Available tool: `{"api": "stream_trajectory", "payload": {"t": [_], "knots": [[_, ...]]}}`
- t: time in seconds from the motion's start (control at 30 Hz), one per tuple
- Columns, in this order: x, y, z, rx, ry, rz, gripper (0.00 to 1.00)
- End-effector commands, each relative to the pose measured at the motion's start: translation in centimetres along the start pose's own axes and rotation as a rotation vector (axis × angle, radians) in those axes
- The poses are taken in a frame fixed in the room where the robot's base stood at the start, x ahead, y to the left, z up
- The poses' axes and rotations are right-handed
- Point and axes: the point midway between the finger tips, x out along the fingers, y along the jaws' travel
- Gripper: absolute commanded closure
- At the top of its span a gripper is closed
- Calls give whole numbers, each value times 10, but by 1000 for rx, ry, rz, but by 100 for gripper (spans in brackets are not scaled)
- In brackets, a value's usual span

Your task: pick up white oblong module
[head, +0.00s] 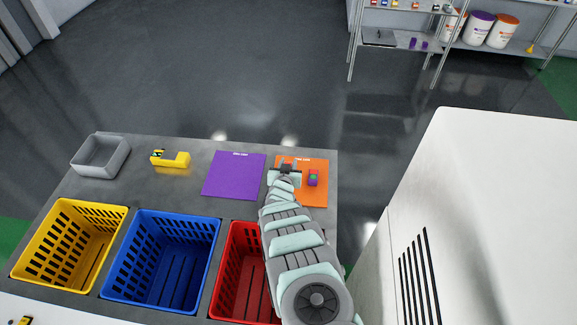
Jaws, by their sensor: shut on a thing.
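My gripper (286,166) is over the upper left part of the orange mat (318,197), at the right end of the grey table. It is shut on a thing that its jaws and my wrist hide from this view. I cannot make out a white oblong module anywhere, and cannot tell if it is what the jaws hold. A small purple and red piece with a green spot (313,178) lies on the orange mat, just right of my gripper and apart from it.
A purple mat (233,176) lies left of the orange one. A yellow block (170,159) and an open grey bin (101,155) stand farther left. Yellow (52,263), blue (148,280) and red (236,279) crates line the near side. A large white cabinet (490,220) stands right.

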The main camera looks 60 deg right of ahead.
Motion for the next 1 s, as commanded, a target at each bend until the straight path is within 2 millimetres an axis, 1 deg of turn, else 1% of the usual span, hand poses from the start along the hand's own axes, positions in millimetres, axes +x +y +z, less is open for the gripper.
{"api": "stream_trajectory", "payload": {"t": [0.03, 0.13, 0.27, 0.43, 0.5, 0.6, 0.73, 1.0], "knots": [[-4, -1, -14, 0, 0, 1, 100], [-12, -1, -32, 0, 2, 0, 100], [-19, 0, -49, 0, 0, 1, 100], [-33, -2, -84, 2, 5, -1, 100], [-42, -2, -103, 1, 5, 0, 100], [-49, -2, -119, 1, 3, -1, 100], [-57, -2, -138, 1, 2, -1, 100], [-63, 0, -154, 1, 2, 1, 100]]}}
